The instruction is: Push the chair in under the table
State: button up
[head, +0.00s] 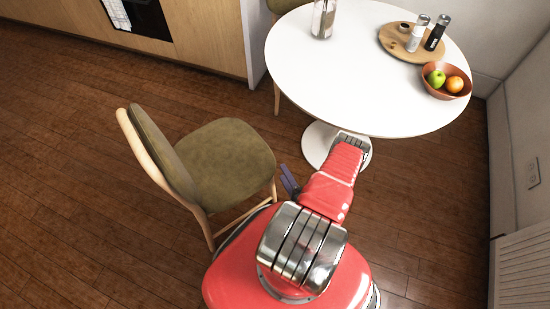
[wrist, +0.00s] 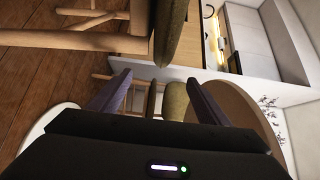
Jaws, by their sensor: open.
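The chair (head: 222,160) has an olive padded seat and a pale wooden frame. It stands left of the round white table (head: 370,70), apart from it, with its backrest to the left and its seat's right side facing my gripper. My gripper (head: 289,181) is just right of the seat, low in front of the table's pedestal. In the wrist view my gripper (wrist: 158,82) is open, with purple fingers apart and nothing held. The near chair (wrist: 168,30) shows there at the upper left, seat edge and legs. I cannot tell whether a finger touches it.
A second chair (head: 286,5) stands behind the table, partly hidden. The table bears a glass jar (head: 324,18), a round wooden board (head: 392,42) and a fruit bowl (head: 446,92). Cabinets (head: 206,35) line the back. Wooden floor (head: 75,200) is clear at left.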

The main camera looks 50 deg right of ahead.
aim_at(273, 155)
jog(key=shift+x, duration=6.15)
jog(key=shift+a, duration=0.1)
jog(key=shift+c, duration=0.2)
grip_shut()
